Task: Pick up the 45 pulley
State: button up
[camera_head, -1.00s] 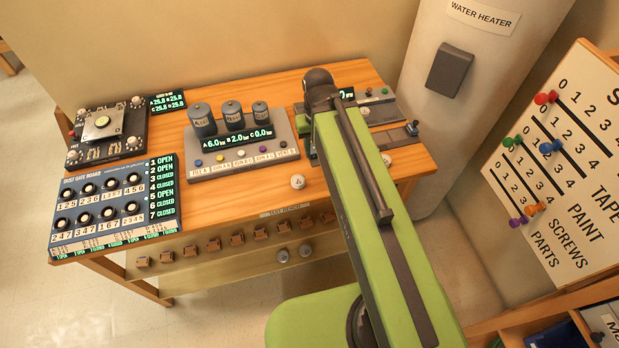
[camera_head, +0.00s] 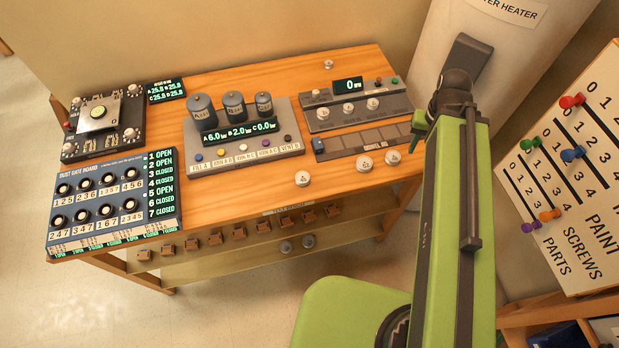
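Several small white pulley-like discs are in view, and their numbers are too small to read, so I cannot tell which is the 45 pulley. One white disc (camera_head: 303,179) lies near the table's front edge. Two more, a middle disc (camera_head: 364,164) and a right disc (camera_head: 392,157), lie at the front right. Others sit on the grey device with the "0" display (camera_head: 355,114), and a small one (camera_head: 328,64) is at the back. My gripper (camera_head: 420,124) is at the table's right end, mostly hidden by my arm; its fingers are not clear.
The wooden table (camera_head: 245,197) also holds a dust gate board (camera_head: 112,203), a black device (camera_head: 103,122) and a grey unit with three cylinders (camera_head: 240,135). A water heater (camera_head: 520,60) stands behind right. A peg scoreboard (camera_head: 570,180) is at the right. Bare wood shows along the front.

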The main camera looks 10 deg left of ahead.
aim_at(303, 178)
jog(key=z, duration=0.15)
jog(key=k, duration=1.7)
jog(key=u, duration=1.65)
jog(key=i, duration=1.7)
jog(key=u, duration=0.1)
